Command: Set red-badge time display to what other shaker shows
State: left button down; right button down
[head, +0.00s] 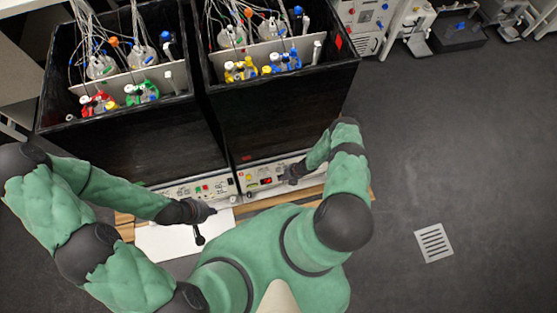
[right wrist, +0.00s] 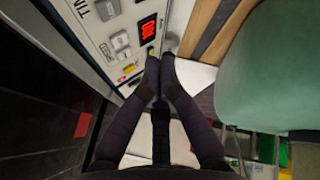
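Two black shakers stand side by side in the head view, the left one (head: 130,145) and the right one (head: 270,115). A red badge (head: 338,42) is on the right shaker; a red patch on a black wall also shows in the right wrist view (right wrist: 82,125). The right shaker's panel carries a lit red display (head: 266,181), also in the right wrist view (right wrist: 148,28); its digits are too blurred to read. The left shaker's panel (head: 195,188) has red and green parts. My right gripper (right wrist: 160,58) has its fingertips together, close to the display's lower edge. My left gripper (head: 210,211) is below the left panel, its fingers unclear.
Both shakers hold flasks with coloured caps and tubes. A white sheet (head: 165,240) lies on the wooden surface (head: 265,202) below the panels. Other lab equipment (head: 405,25) stands at the back right. The grey floor to the right is mostly clear, with a vent (head: 434,243).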

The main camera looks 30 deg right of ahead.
aim_at(278, 170)
jog(key=w+f+b, duration=0.3)
jog(key=shift+w+d, duration=0.25)
jog(key=shift+d, duration=0.1)
jog(key=shift+w+d+f, duration=0.1)
jog(key=shift+w+f, duration=0.25)
jog(key=shift+f, duration=0.1)
jog(key=shift+w+f, duration=0.1)
dwell(1.2)
jog(key=shift+w+d+f, duration=0.1)
jog(key=shift+w+f, duration=0.1)
jog(key=shift+w+d+f, duration=0.1)
jog(key=shift+w+f, duration=0.1)
jog(key=shift+w, duration=0.1)
dwell(1.0)
jog(key=shift+r, duration=0.1)
jog(key=shift+s+r+p, duration=0.45)
jog(key=shift+s+p, duration=0.15)
jog(key=shift+p, duration=0.05)
jog(key=shift+a, duration=0.2)
